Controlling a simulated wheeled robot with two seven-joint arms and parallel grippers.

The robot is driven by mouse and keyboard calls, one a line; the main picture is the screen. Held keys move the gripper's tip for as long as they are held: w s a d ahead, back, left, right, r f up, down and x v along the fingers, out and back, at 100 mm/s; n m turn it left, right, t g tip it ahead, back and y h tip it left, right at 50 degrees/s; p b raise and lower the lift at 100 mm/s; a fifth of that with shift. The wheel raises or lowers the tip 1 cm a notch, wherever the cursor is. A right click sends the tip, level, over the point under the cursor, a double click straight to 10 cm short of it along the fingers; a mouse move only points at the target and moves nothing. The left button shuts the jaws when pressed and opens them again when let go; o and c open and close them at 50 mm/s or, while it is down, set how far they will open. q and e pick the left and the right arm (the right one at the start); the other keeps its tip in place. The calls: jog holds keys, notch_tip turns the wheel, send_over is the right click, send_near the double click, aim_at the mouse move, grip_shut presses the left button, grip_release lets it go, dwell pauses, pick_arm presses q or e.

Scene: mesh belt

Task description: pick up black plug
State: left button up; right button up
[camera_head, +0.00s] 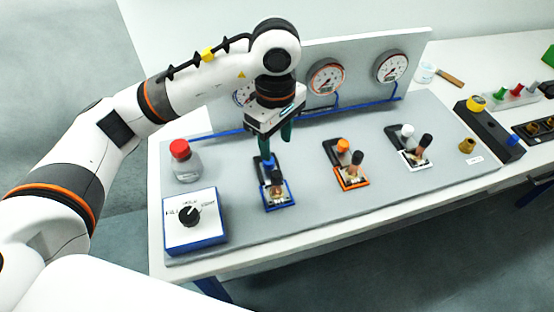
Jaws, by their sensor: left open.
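A black plug-like piece (547,89) shows at the far right edge, at the end of the pale rack with coloured plugs. Its shape is too small to make out well. My left gripper (276,142) points down over the grey panel, far to the left of that piece. Its dark green fingers are apart, just above and behind the blue-framed valve (279,196), with nothing seen between them. Whether the fingers touch the blue knob below cannot be told. My right gripper is not in view.
An orange-framed valve (351,180) and a white-framed valve (415,158) stand to the right on the panel (320,215). A red-capped bottle (185,163) and a dial box (195,222) are at left. Gauges (326,77) stand behind. A black box (488,127) stands right.

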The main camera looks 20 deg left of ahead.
pick_arm(q)
jog(key=p, duration=0.2)
send_over(277, 173)
jog(key=s, duration=0.1)
notch_tip(277, 173, down, 5)
jog(key=shift+s+r, duration=0.1)
jog(key=shift+s, duration=0.05)
jog(key=f+p, duration=0.1)
jog(key=w+f+p, duration=0.1)
jog(key=f, duration=0.1)
jog(key=shift+f, duration=0.1)
notch_tip(277, 173, down, 2)
jog(key=shift+f+p, duration=0.2)
jog(key=shift+p, duration=0.25)
jog(key=shift+f, duration=0.25)
jog(key=shift+w+f, duration=0.1)
jog(key=c, duration=1.1)
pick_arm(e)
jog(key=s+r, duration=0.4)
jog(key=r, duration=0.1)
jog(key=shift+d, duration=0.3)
